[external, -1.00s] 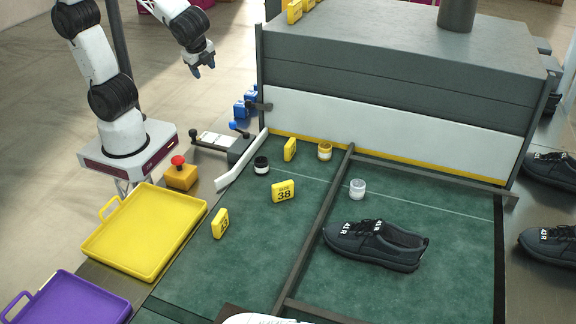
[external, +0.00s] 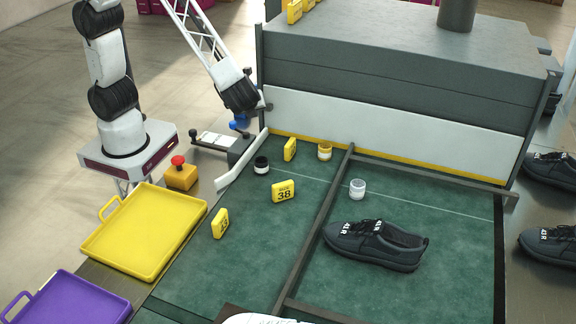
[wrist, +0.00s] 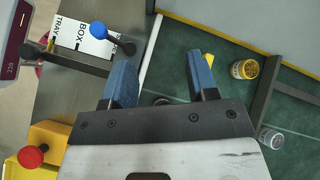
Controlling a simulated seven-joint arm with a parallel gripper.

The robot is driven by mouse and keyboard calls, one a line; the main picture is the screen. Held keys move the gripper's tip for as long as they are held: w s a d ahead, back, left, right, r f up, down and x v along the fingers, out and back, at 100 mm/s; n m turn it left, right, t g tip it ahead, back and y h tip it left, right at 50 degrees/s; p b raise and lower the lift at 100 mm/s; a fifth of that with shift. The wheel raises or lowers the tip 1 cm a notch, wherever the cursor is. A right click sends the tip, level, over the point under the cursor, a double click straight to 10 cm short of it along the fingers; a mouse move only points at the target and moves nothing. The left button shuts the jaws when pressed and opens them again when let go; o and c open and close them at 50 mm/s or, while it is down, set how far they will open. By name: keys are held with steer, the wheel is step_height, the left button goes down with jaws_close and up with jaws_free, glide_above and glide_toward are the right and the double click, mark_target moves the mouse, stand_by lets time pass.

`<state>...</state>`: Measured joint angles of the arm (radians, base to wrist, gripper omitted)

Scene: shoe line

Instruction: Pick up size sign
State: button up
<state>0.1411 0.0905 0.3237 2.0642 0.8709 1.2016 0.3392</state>
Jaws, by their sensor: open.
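Several yellow size signs stand on the green mat in the external view: one marked 38 (external: 284,191), one at the front left (external: 220,223), and one near the white panel (external: 290,149). In the wrist view a yellow sign (wrist: 210,60) shows partly behind my right finger. My gripper (wrist: 162,72) is open, its two blue fingers apart with nothing held between them. In the external view my arm's end is above the lever box at the mat's back left corner, away from the signs. The fingers are hard to make out there.
A black-lidded jar (external: 261,165), a yellow jar (external: 324,152) and a white jar (external: 357,189) stand on the mat. A dark shoe (external: 375,245) lies right of the divider bar (external: 318,222). A yellow tray (external: 150,262), purple tray (external: 70,300) and red button (external: 178,160) are left.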

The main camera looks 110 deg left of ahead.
mark_target(290, 146)
steer(key=w+f+m+y, duration=0.1)
steer(key=w+f+m, duration=0.1)
steer(key=w+f, duration=0.1)
steer(key=w+d+f+m+t+y, duration=0.1)
steer(key=w+f+m, duration=0.1)
steer(key=w+f, duration=0.2)
steer(key=w+f+m+y, duration=0.2)
steer(key=w+f, duration=0.1)
steer(key=f, duration=0.4)
steer(key=shift+w+d+t, duration=0.35)
steer(key=shift+d+t, duration=0.05)
steer(key=shift+x, duration=1.3)
steer(key=shift+a+f, duration=0.1)
steer(key=shift+a, duration=0.05)
steer(key=shift+x, duration=2.45)
steer(key=shift+f, duration=0.1)
steer(key=shift+c, duration=0.4)
jaws_close()
